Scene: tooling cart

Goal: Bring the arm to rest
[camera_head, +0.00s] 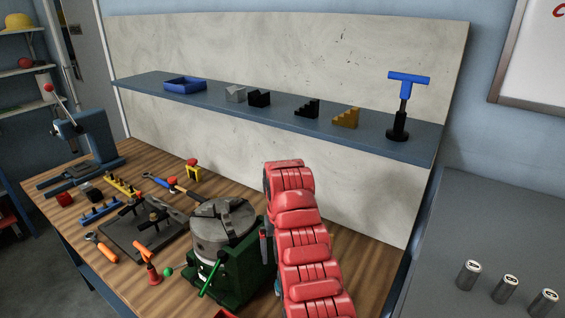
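A red segmented arm (300,240) rises from the bottom edge, right of the middle. It stands in front of the right part of the wooden workbench (348,268), and its top end lies below the shelf in the picture. I cannot tell from this view whether it touches anything. Neither my left nor my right gripper shows, so I cannot see whether they hold anything.
A green-based chuck (222,222) stands close left of the red arm. Hand tools and a dark plate (140,232) cover the bench's left. A blue shelf (218,100) holds stepped blocks, a tray and a T-handle tool (405,100). Metal cylinders (468,275) stand on the grey surface at right.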

